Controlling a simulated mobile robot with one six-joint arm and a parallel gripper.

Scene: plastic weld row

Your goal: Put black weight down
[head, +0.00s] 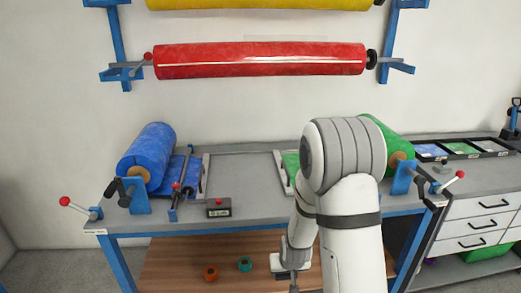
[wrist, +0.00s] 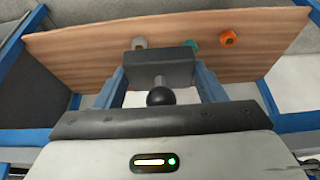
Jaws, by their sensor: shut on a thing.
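The black weight (wrist: 180,66) is a dark block with a short grey stem and a round black knob, seen in the wrist view. My gripper (wrist: 160,84) has its two blue fingers shut on it, one on each side. The weight is held over the brown wooden lower shelf (wrist: 80,58); I cannot tell whether it touches it. In the head view my gripper (head: 293,282) is low at the bench's front, and my arm hides most of it. The weight cannot be made out there.
An orange piece (wrist: 228,38) and a teal piece (wrist: 190,44) sit on the shelf, with a grey piece (wrist: 139,43) beyond the weight. The blue-framed bench (head: 250,165) carries a blue roll (head: 148,150) and a green roll (head: 385,138). The shelf's left part is clear.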

